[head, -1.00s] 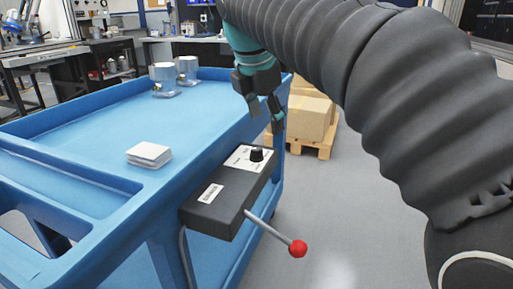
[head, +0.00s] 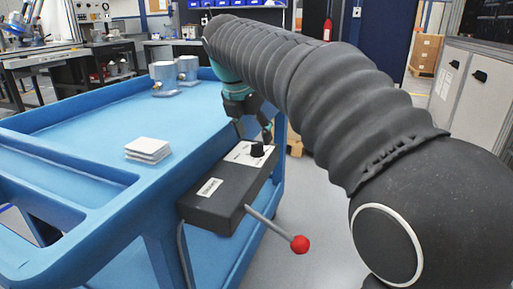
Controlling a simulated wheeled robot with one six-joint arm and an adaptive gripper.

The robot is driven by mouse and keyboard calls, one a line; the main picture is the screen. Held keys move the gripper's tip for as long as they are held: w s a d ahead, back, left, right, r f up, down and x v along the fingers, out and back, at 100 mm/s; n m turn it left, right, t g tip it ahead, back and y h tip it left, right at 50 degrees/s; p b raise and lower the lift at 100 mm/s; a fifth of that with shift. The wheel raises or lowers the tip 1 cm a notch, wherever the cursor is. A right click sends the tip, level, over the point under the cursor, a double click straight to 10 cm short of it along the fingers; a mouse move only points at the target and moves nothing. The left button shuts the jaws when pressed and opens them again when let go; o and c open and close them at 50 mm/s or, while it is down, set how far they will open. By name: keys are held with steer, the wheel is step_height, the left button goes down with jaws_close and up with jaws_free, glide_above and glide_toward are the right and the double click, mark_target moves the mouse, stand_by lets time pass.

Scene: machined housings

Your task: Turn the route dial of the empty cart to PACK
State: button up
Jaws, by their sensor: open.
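The blue cart (head: 95,114) stands at the left with a dark control box (head: 212,193) on its near right corner. The black route dial (head: 257,150) sits on a white label plate (head: 241,153) at the far end of the box. The plate's lettering is too small to read. My gripper (head: 254,139) is open, with its fingers pointing down just above and behind the dial. I cannot tell whether a finger touches it. My arm comes in from the right. A lever with a red ball (head: 299,244) sticks out from the box's right side.
The cart's tray is not bare: a stack of white pads (head: 148,149) and two grey-blue housings (head: 164,77) lie on it. A pallet with cartons (head: 294,141) is partly hidden behind my arm. Grey floor is clear at the right of the cart.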

mark_target(257, 144)
steer(key=shift+b+x, duration=0.3)
steer(key=shift+x, duration=1.5)
steer(key=c, duration=1.2)
